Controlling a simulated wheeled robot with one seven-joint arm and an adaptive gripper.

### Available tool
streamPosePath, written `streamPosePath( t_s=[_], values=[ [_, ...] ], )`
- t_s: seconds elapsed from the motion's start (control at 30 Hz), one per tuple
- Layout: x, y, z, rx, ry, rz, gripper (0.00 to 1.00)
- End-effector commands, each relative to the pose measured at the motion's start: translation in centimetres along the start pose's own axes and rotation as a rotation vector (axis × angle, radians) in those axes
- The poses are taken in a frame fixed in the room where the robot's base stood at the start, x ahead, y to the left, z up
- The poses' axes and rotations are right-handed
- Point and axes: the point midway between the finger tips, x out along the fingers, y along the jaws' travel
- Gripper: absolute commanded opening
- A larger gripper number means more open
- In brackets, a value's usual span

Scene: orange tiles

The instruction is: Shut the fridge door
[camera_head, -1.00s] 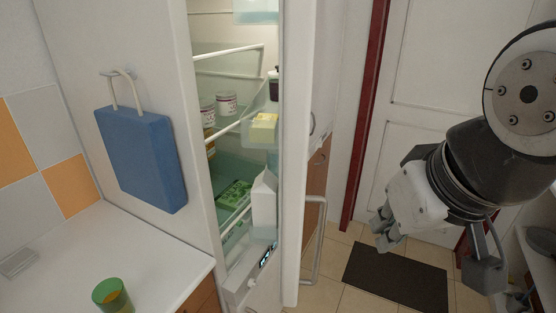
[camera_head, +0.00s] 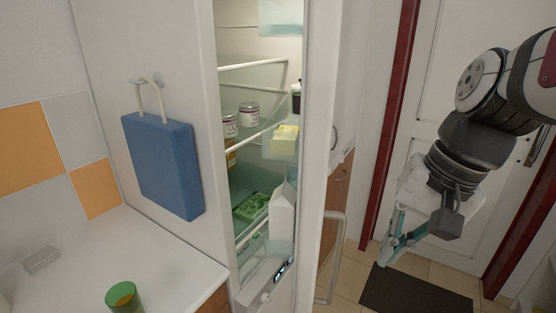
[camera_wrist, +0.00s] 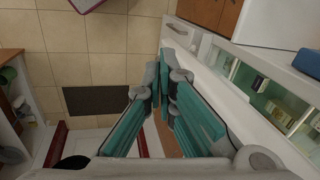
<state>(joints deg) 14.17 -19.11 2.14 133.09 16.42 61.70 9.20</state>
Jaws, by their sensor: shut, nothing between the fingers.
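The white fridge door (camera_head: 318,150) stands open, its edge facing me, with shelves holding a carton (camera_head: 281,215) and a yellow block (camera_head: 285,139) on its inner side. Its grey bar handle (camera_head: 331,258) is on the right, outer side. The fridge interior (camera_head: 250,165) is in view left of the door. My gripper (camera_head: 386,252) is right of the door and handle, apart from them, pointing down and left. In the wrist view my gripper (camera_wrist: 158,77) has its fingertips close together with nothing seen between them. The lit fridge shelves (camera_wrist: 265,92) show to its right.
A white counter (camera_head: 130,255) with a green cup (camera_head: 123,297) is at lower left. A blue bag (camera_head: 163,165) hangs on the fridge's side. A dark mat (camera_head: 415,292) lies on the tiled floor before a white room door (camera_head: 440,80).

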Motion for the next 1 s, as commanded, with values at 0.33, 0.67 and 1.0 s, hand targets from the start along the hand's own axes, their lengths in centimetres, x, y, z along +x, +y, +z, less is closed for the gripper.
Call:
streamPosePath(
  t_s=[0.33,0.67,1.0],
  values=[
    [5.5,-0.4,-7.7,0.549,-0.375,-0.184,0.00],
    [10.3,2.1,-16.3,1.023,-0.712,-0.440,0.00],
    [12.7,5.2,-21.3,1.257,-0.901,-0.626,0.00]
  ],
)
